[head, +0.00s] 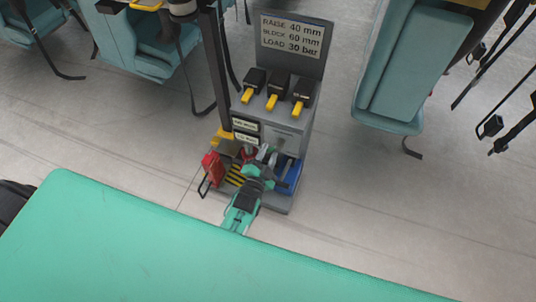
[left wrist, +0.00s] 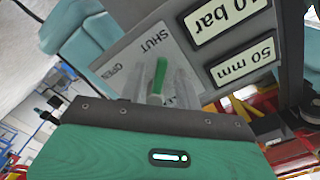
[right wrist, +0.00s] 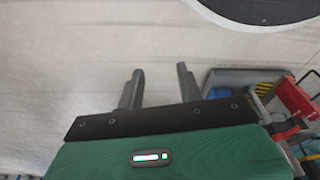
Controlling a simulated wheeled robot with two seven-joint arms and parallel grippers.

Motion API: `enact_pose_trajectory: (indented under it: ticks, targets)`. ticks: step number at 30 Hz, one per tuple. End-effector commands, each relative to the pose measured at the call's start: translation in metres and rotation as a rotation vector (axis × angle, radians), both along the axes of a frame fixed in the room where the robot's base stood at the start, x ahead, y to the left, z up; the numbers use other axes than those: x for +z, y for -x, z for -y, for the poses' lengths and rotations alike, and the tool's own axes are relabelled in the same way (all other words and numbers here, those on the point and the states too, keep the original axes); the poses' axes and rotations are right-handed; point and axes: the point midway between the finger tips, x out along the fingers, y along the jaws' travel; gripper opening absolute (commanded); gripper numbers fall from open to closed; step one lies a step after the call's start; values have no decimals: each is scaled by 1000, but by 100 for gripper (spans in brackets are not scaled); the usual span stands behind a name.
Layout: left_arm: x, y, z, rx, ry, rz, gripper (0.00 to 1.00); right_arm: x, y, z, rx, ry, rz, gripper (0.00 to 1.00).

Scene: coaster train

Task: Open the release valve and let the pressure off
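The release valve's green handle (left wrist: 159,76) stands out from a light plate (left wrist: 172,50) marked SHUT and OPEN in the left wrist view. The handle points toward the SHUT word. My left gripper (left wrist: 165,82) is open, with one finger on each side of the handle; I cannot tell whether either touches it. In the head view my left gripper (head: 265,157) reaches the front of the grey console (head: 290,140) and hides the handle there. My right gripper (right wrist: 158,88) is open and empty above the floor.
A sign (head: 291,35) on the console reads RAISE 40 mm, BLOCK 60 mm, LOAD 30 bar. Yellow-tipped levers (head: 272,102) line its top. One display (left wrist: 240,62) reads 50 mm; the bar display (left wrist: 226,20) is partly cut off. A red object (head: 212,168) stands beside the console.

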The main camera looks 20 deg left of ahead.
Motion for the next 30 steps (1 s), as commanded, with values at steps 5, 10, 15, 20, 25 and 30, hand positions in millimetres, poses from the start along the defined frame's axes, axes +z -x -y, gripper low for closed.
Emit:
enact_pose_trajectory:
  ticks: [5,10,15,20,25,30]
  targets:
    - [0,0,0,0,0,0,14,0,1,0,0,0,-1,36]
    - [0,0,0,-1,0,1,0,-2,2,0,0,1,-4,36]
    - [0,0,1,-1,9,0,0,-2,3,0,0,1,-7,36]
    - [-1,0,2,-1,54,-1,0,-4,4,1,0,1,-7,36]
    - [-3,0,6,-1,153,-4,0,-8,8,1,1,2,-13,36]
    - [-6,0,10,-1,298,-10,0,-15,10,2,2,3,-11,36]
